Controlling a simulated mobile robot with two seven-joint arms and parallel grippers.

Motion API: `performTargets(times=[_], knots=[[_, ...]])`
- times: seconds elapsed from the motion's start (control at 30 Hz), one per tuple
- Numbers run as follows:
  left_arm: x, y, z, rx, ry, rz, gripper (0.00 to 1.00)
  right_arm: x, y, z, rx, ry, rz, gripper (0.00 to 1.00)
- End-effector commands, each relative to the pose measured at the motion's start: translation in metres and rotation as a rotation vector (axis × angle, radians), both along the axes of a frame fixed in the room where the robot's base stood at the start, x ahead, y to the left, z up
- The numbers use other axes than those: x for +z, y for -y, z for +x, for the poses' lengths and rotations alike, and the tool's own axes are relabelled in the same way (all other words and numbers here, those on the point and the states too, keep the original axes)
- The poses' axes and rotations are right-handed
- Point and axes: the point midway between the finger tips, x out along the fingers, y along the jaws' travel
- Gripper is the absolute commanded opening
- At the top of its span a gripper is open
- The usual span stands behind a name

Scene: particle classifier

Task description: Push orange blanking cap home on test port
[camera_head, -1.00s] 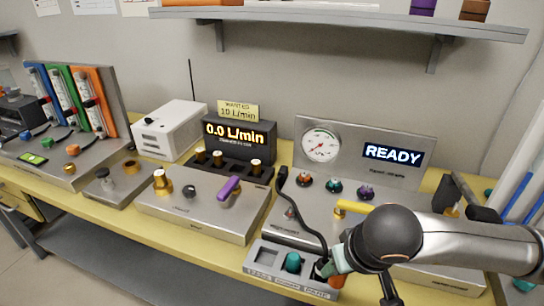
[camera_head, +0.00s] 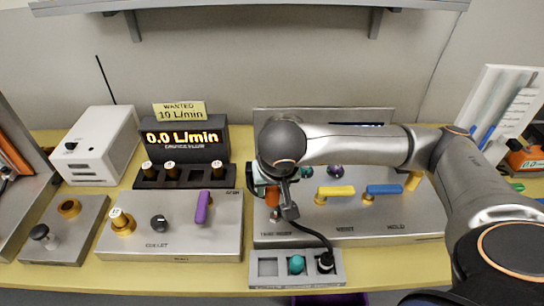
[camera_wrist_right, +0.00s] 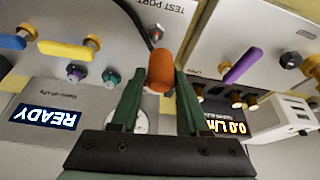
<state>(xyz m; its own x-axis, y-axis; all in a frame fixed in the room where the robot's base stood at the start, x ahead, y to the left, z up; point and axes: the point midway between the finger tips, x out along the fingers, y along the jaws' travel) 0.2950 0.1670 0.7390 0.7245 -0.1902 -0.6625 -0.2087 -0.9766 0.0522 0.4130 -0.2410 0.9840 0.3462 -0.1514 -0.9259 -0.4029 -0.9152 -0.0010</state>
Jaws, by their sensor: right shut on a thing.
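The orange blanking cap (camera_wrist_right: 161,70) is between the green fingers of my right gripper (camera_wrist_right: 158,88) in the right wrist view. In the head view the cap (camera_head: 272,197) shows below the gripper (camera_head: 272,187), at the left end of the right-hand panel. The silvery test port (camera_wrist_right: 155,32) is right by the cap's far end in the wrist view, near the "TEST PORT" lettering. I cannot tell whether the cap is on the port or how deep it sits. My left gripper is out of view.
A grey tray (camera_head: 335,279) at the front edge holds a teal cap (camera_head: 296,264) and a black plug (camera_head: 325,262) with a cable; its left slot is empty. Yellow (camera_head: 336,190) and blue (camera_head: 384,189) levers stand right of the gripper. My arm hides most of the READY display.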

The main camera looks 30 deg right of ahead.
Motion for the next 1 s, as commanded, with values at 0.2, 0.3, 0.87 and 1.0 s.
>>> performTargets(times=[0.2,0.3,0.87,1.0], knots=[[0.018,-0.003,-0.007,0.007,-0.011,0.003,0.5,0.019,0.015,0.008,-0.129,0.002,-0.005,0.0],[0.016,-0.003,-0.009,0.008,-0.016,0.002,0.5,0.018,0.016,0.008,-0.139,0.003,-0.004,0.0],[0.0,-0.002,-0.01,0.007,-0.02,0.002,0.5,0.011,0.016,0.008,-0.136,0.004,-0.005,0.0],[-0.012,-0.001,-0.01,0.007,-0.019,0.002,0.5,-0.002,0.016,0.008,-0.136,0.004,-0.005,0.0]])
